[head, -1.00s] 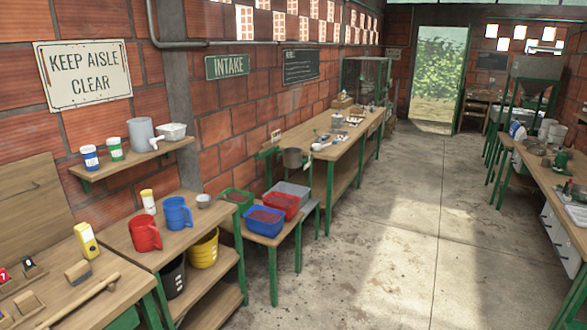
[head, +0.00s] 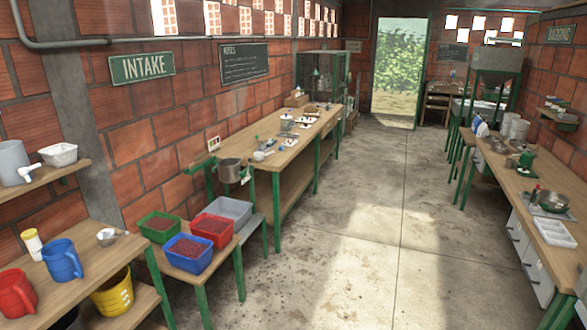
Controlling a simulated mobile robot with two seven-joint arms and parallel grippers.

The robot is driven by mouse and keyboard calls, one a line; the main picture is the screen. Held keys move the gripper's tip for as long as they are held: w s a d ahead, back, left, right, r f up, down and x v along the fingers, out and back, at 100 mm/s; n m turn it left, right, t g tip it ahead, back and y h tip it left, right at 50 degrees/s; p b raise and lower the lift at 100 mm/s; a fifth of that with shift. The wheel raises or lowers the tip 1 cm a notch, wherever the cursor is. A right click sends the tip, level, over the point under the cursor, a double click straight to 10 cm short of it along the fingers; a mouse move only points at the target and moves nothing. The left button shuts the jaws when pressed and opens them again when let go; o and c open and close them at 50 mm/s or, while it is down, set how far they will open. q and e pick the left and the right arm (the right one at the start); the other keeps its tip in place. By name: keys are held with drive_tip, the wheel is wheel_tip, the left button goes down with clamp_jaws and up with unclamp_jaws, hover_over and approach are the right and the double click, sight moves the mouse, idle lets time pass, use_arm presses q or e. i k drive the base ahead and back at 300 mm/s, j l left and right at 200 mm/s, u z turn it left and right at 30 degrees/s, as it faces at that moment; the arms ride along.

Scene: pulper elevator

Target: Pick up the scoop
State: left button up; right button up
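A small metal scoop-like cup (head: 107,237) with a short handle lies on the wooden bench (head: 90,262) at the lower left, right of a blue jug (head: 62,260). Another small white, scoop-like item (head: 262,155) lies on the long table (head: 290,150) along the brick wall; it is too small to tell its exact shape. Neither of my grippers is in view.
A low stand holds a green crate (head: 142,231), a red crate and a blue crate (head: 187,267) of red cherries, and a grey crate. A metal pot (head: 229,170) hangs at the long table's near end. The concrete aisle (head: 365,240) is clear.

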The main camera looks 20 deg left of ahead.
sight(106, 237)
drive_tip(key=i+u, duration=0.2)
drive_tip(key=i, duration=0.3)
drive_tip(key=i+l+u, duration=0.2)
drive_tip(key=i, duration=0.25)
drive_tip(key=i+u, duration=0.2)
drive_tip(key=i, duration=0.3)
drive_tip(key=i+j+u, duration=0.1)
drive_tip(key=i+u, duration=0.15)
drive_tip(key=u, duration=0.25)
drive_tip(key=i+u, duration=0.3)
drive_tip(key=u, duration=0.2)
drive_tip(key=i+l+u, duration=0.1)
drive_tip(key=i+u, duration=0.15)
drive_tip(key=u, duration=0.25)
